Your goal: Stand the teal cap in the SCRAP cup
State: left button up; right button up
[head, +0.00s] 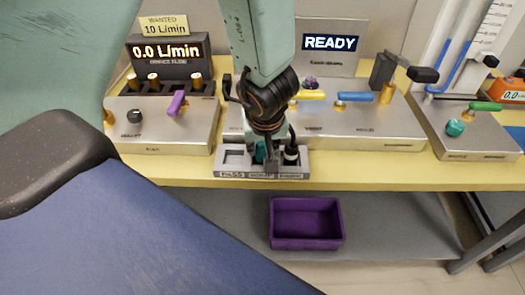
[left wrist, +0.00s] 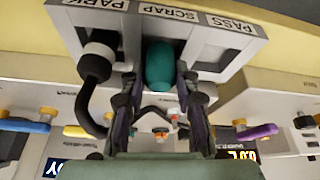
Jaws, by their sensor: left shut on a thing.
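The teal cap (head: 260,152) is at the middle compartment, the SCRAP cup (head: 262,176), of a small grey three-part holder (head: 221,169) at the table's front edge. In the left wrist view the cap (left wrist: 159,65) stands between my fingers, over or in the opening beside the SCRAP label (left wrist: 168,13). Its lower end is hidden, so I cannot tell whether it touches the bottom. My left gripper (head: 267,158) points down and is shut on the cap; it also shows in the left wrist view (left wrist: 158,84). My right gripper is not in view.
A black plug with a bent hose (left wrist: 95,62) sits in the PARK compartment next to the cap. The PASS compartment (head: 235,157) is empty. Valve blocks (head: 160,130) with coloured levers stand close behind. A purple bin (head: 306,222) lies on the lower shelf.

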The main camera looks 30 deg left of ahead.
pick_arm(q)
jog(key=shift+s+f, duration=0.1)
jog(key=shift+f, duration=0.1)
jog(key=shift+f+b, duration=0.3)
jog(key=shift+f, duration=0.1)
jog(key=o, duration=0.7)
jog(key=shift+s, duration=0.1)
jog(key=o, duration=0.4)
jog(key=shift+f, duration=0.15)
jog(key=shift+c, duration=0.2)
